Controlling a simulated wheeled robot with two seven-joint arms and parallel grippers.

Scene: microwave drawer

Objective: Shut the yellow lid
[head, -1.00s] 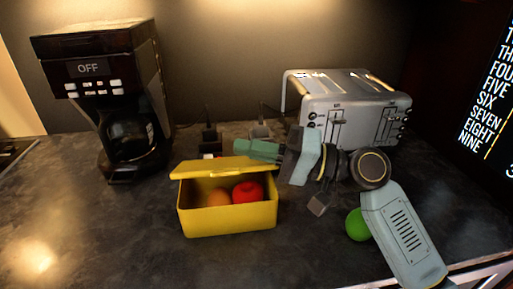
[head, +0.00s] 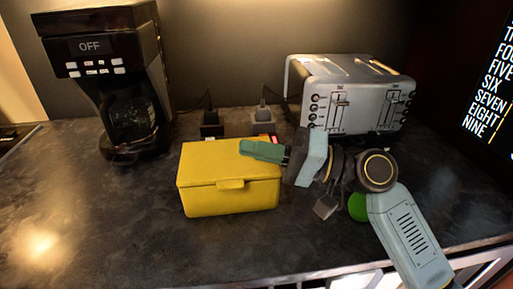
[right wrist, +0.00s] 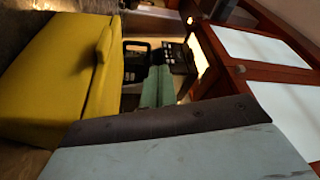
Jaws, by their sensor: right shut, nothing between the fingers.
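The yellow box (head: 230,200) stands on the dark counter in the middle of the head view. Its yellow lid (head: 215,162) lies down over the box and hides the inside; the front latch tab (head: 231,184) hangs at the front edge. My right gripper (head: 262,151) is shut and empty, its green fingers over the lid's right rear part. In the right wrist view the yellow box (right wrist: 45,85) is at the left, beside the green fingers (right wrist: 155,88). My left gripper is in neither view.
A black coffee maker (head: 110,80) stands at the left rear and a silver toaster (head: 350,95) at the right rear. Sockets (head: 235,122) are behind the box. A green ball (head: 358,206) lies by my right arm. The counter's left front is clear.

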